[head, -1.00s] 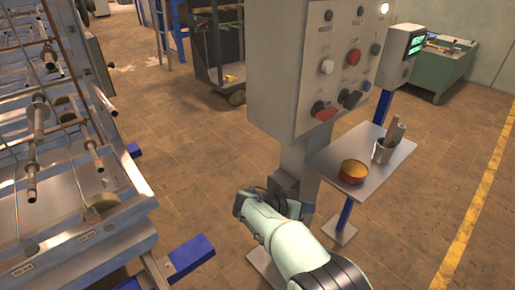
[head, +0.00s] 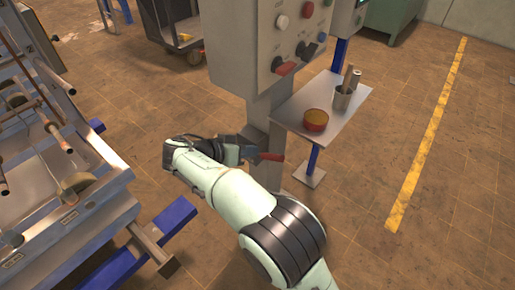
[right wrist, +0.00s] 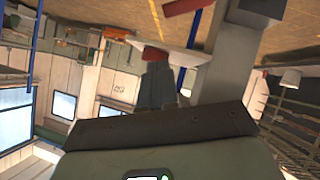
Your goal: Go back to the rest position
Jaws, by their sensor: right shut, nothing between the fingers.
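My right gripper (head: 270,157) is in front of the control cabinet's post, low in the middle of the head view. Its red-tipped fingers are together and empty, pointing right, and my bent right arm reaches to it from the bottom. In the right wrist view the gripper (right wrist: 155,54) points up the picture, with nothing held. My left gripper is not in view.
The grey control cabinet (head: 230,60) stands close behind my right gripper. A small shelf (head: 335,118) beside it holds a red tin (head: 316,120) and a metal cup (head: 342,98). A metal rack (head: 105,210) is at left. Floor is clear at right.

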